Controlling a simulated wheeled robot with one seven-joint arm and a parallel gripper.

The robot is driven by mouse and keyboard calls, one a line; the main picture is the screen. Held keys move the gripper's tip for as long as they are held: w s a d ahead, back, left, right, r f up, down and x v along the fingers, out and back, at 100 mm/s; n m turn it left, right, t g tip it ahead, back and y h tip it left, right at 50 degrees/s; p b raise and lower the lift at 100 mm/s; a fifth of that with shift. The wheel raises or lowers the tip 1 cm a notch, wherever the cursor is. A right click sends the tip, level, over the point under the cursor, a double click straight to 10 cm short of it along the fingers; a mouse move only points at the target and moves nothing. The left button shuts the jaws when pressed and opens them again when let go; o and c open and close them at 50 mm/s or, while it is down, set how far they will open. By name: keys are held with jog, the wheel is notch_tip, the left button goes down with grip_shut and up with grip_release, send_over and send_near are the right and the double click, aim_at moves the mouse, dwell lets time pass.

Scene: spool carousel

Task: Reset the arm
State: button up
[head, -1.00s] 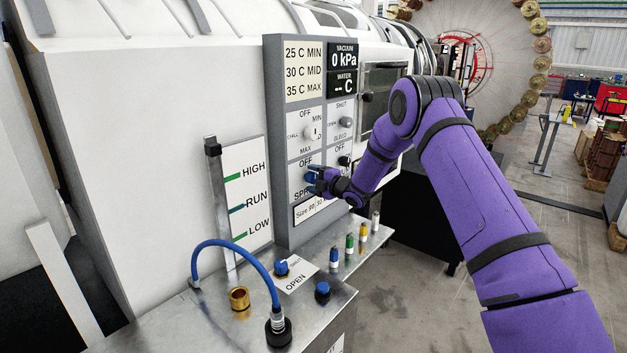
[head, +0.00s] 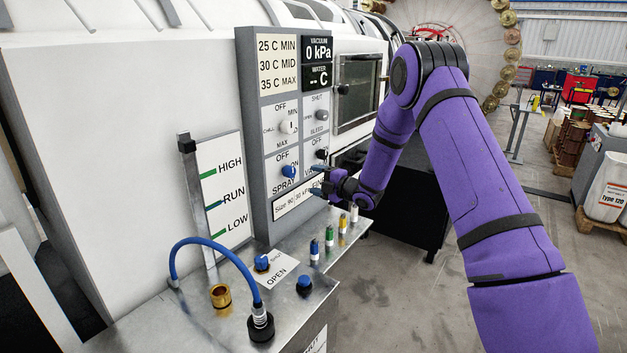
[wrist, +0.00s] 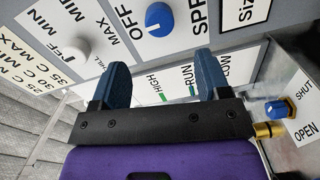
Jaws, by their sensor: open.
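My gripper (head: 318,181) is at the end of my purple arm, in front of the lower part of the grey control panel (head: 246,150). Its jaws are open and empty. In the wrist view the two blue fingertips (wrist: 163,82) stand apart with nothing between them. The blue spray knob (head: 289,171) sits just left of the gripper in the head view, and it shows beyond the fingers in the wrist view (wrist: 159,18). I cannot tell whether a fingertip touches the panel.
Below the panel a metal shelf (head: 190,325) carries a blue hose (head: 205,240), a brass fitting (head: 220,296), a blue shut/open valve knob (head: 261,263) and several coloured plugs (head: 329,236). A level gauge (head: 222,190) stands left. Open floor (head: 400,290) lies to the right.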

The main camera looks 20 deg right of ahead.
dwell(0.3)
jog(key=s+d+r+m+h, duration=0.1)
jog(key=s+r+m+h, duration=0.15)
jog(key=r, duration=0.45)
jog(key=s+d+r+m+h, duration=0.15)
jog(key=r+m+h, duration=0.25)
jog(key=r, duration=0.4)
jog(key=s+d+r+m+g+h, duration=0.15)
jog(key=s+r+m+h, duration=0.25)
jog(key=s+r+m, duration=0.55)
jog(key=s+a+m+g, duration=0.1)
jog(key=s+m+g, duration=0.2)
jog(key=s, duration=1.7)
jog(key=s+a+f+m+g, duration=0.1)
jog(key=s+m+g, duration=0.3)
jog(key=s, duration=1.6)
jog(key=shift+a+m, duration=0.3)
jog(key=shift+a, duration=0.45)
